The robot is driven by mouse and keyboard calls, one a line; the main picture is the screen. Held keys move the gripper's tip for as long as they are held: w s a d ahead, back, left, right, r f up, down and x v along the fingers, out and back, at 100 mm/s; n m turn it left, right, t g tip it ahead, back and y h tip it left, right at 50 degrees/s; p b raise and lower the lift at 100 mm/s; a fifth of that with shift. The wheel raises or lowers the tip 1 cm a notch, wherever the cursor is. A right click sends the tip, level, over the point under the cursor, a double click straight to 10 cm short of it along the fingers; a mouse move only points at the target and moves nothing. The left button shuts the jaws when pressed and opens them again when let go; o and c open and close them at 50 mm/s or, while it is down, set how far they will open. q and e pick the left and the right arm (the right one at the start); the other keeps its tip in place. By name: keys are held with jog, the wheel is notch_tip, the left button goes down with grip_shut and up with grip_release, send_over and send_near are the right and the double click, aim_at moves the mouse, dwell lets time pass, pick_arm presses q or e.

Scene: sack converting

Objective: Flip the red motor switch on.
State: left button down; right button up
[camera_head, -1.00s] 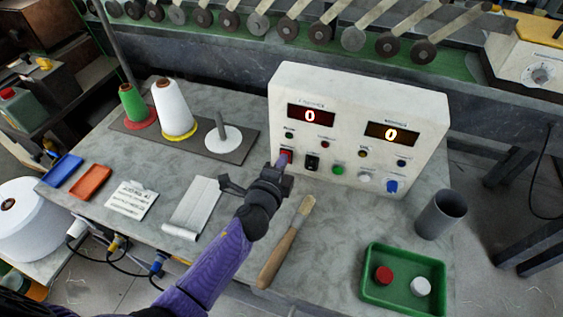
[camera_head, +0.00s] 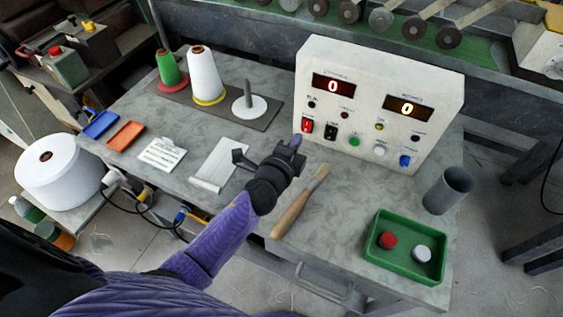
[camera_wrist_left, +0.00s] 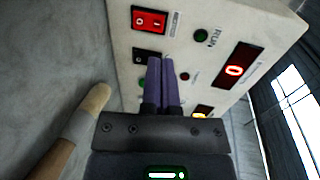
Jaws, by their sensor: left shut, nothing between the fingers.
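The red motor switch (camera_head: 307,125) is a red rocker at the lower left of the white control box's front. It shows unobstructed, and in the left wrist view it is a red rocker (camera_wrist_left: 149,20) marked 0 and 1. I cannot tell which side is pressed in. My left gripper (camera_head: 297,141) is shut and empty, its tips just below and left of the switch in the head view. In the left wrist view its purple fingers (camera_wrist_left: 162,62) point at the panel near a black switch (camera_wrist_left: 148,56), apart from the red one. My right gripper is out of view.
The control box (camera_head: 440,132) also has displays reading 0, a black switch (camera_head: 330,131), and green, white and blue knobs. A wooden-handled brush (camera_head: 300,203) lies beside my left gripper. A green tray (camera_head: 385,262), grey cup (camera_head: 447,190) and thread cones (camera_head: 207,77) stand on the table.

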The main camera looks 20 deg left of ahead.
pick_arm(q)
jog(key=s+r+p, duration=0.2)
jog(key=s+r, duration=0.1)
jog(key=s, duration=0.4)
jog(key=shift+a+r+p, duration=0.25)
jog(key=shift+a+p, duration=0.05)
jog(key=shift+a, duration=0.05)
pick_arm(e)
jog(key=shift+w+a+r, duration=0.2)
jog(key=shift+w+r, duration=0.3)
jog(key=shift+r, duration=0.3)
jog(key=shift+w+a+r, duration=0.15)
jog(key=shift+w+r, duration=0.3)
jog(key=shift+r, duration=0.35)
